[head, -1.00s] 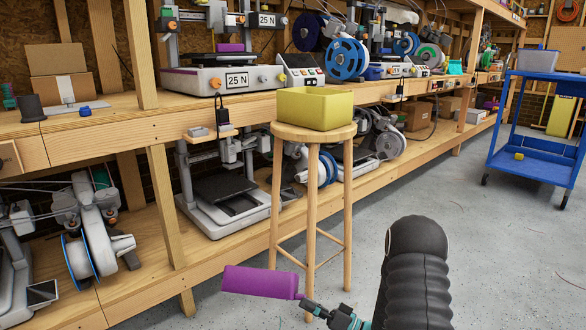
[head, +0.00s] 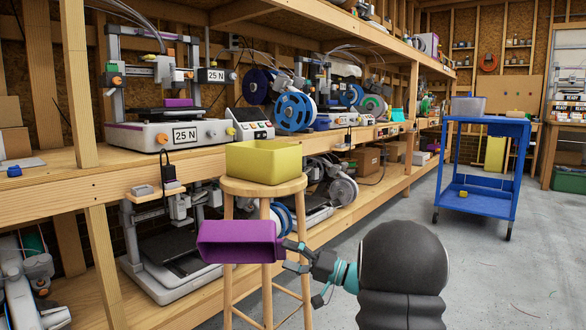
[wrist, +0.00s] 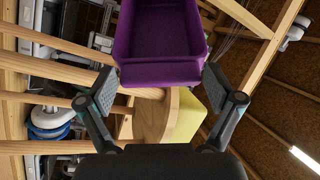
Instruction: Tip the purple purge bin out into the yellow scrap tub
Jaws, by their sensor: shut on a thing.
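The purple purge bin (head: 240,243) is held by my gripper (head: 287,255) at its right end. In the head view it is turned on its side, its open mouth facing towards the camera; no contents show inside. In the wrist view the bin (wrist: 160,35) sits beyond my gripper (wrist: 160,100), whose fingers stand either side of its near end. The yellow scrap tub (head: 265,167) stands upright on a round wooden stool (head: 285,187). It also shows in the wrist view (wrist: 188,118), partly behind the stool top. The bin is lower than the tub and nearer the camera.
A wooden workbench (head: 80,180) with a 25 N printer (head: 165,134) and spools runs behind the stool. A small wooden ledge (head: 155,195) juts from its front edge. A blue cart (head: 480,175) stands at the right. The grey floor between is clear.

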